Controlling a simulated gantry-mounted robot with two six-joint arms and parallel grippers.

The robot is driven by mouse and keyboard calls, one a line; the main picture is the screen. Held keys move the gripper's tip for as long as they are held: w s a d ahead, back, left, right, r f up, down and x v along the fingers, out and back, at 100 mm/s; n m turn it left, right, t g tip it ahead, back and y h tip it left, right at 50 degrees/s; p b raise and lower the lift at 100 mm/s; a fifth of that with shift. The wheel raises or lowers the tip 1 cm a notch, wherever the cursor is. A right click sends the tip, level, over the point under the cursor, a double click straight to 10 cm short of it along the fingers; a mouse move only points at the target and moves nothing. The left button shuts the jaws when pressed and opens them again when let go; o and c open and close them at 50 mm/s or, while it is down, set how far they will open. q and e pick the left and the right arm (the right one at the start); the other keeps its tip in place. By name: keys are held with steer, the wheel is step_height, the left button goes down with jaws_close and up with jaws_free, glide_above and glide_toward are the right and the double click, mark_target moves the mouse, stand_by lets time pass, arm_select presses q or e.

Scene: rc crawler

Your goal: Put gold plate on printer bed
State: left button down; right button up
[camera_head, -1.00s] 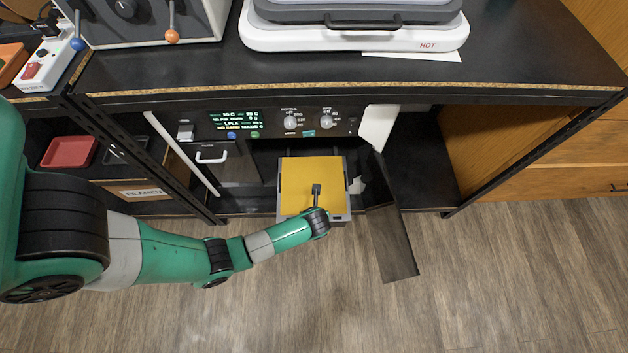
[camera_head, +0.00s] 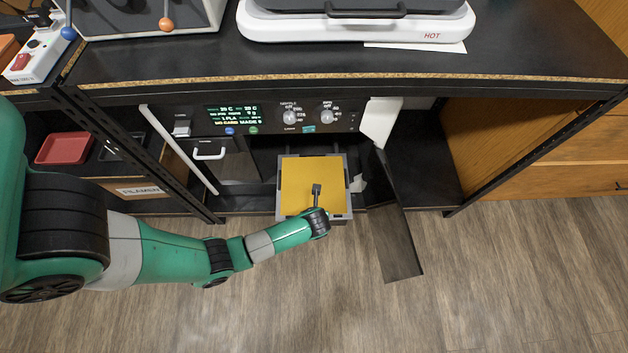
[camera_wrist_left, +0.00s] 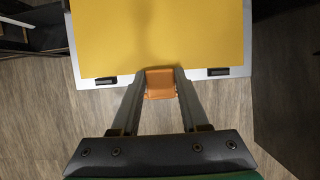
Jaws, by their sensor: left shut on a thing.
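The square gold plate (camera_head: 305,180) lies flat over the grey printer bed (camera_head: 336,216), inside the open printer. Whether it touches the bed or hovers just above it, I cannot tell. In the left wrist view the gold plate (camera_wrist_left: 160,35) covers most of the bed (camera_wrist_left: 100,81), whose light rim and black clips show at its front edge. My left gripper (camera_head: 316,190) is at the plate's front edge. In the wrist view its fingers (camera_wrist_left: 160,84) are shut on the plate's orange tab. My right gripper is not in view.
The printer's dark door (camera_head: 393,235) hangs open at the right. The control panel (camera_head: 275,120) is above the bed, under the black bench top (camera_head: 200,62). A drawer with a white handle (camera_head: 209,152) is at the left. Open floor lies in front.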

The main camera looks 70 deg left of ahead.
arm_select(q)
steer(key=shift+f, duration=0.2)
steer(key=shift+c, duration=1.7)
jaws_free()
steer(key=shift+r, duration=0.15)
steer(key=p+v, duration=0.5)
steer(key=v, duration=0.6)
steer(key=shift+r, duration=0.25)
